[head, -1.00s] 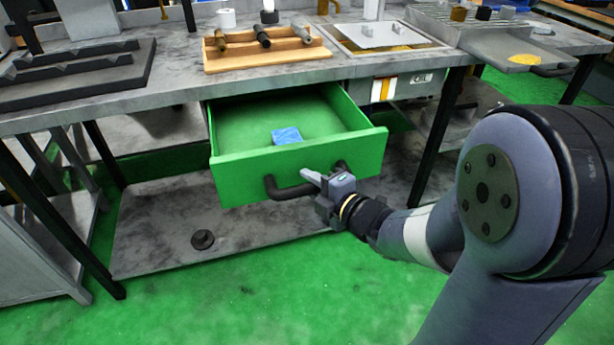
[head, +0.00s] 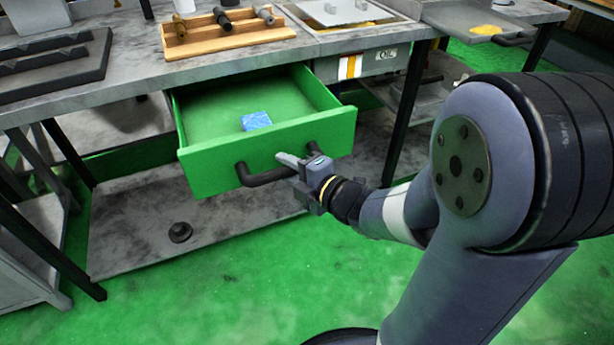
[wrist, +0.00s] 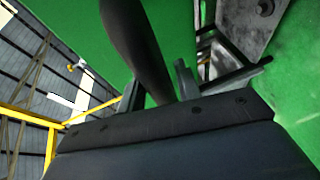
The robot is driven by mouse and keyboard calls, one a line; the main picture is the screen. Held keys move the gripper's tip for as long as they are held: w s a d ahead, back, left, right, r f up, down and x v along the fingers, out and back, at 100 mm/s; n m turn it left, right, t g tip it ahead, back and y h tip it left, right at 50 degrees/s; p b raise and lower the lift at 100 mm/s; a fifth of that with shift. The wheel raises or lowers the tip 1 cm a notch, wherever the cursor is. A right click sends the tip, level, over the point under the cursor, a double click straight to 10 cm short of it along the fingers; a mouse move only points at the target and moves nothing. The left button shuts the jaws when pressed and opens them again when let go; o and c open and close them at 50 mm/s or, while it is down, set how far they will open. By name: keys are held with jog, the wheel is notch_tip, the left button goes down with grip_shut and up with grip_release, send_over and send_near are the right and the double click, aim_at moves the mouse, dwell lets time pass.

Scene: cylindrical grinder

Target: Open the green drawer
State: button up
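The green drawer (head: 270,150) is pulled well out from under the workbench, and its inside is visible from above. A blue block (head: 256,121) lies in it. The dark bar handle (head: 262,177) is on the drawer front. My gripper (head: 296,168) is at the right part of the handle, one light finger above the bar; my gripper hides part of the handle there. In the wrist view the handle (wrist: 140,45) runs between the two fingers of my gripper (wrist: 160,92), which look shut on it. A thin gap shows beside the left finger.
The workbench (head: 130,85) carries a wooden rack (head: 230,36) with several dark tools. A lower shelf (head: 130,235) with a round dark piece (head: 180,232) lies under the drawer. Black bench legs stand at both sides. The green floor (head: 240,290) in front is clear.

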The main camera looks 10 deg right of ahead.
jog(key=p+v, duration=0.1)
jog(key=v, duration=0.8)
jog(key=shift+s+d+p, duration=0.15)
jog(key=shift+s+p, duration=0.1)
jog(key=shift+p, duration=0.1)
jog(key=shift+b+x, duration=1)
jog(key=shift+x, duration=4.5)
jog(key=shift+r, duration=0.1)
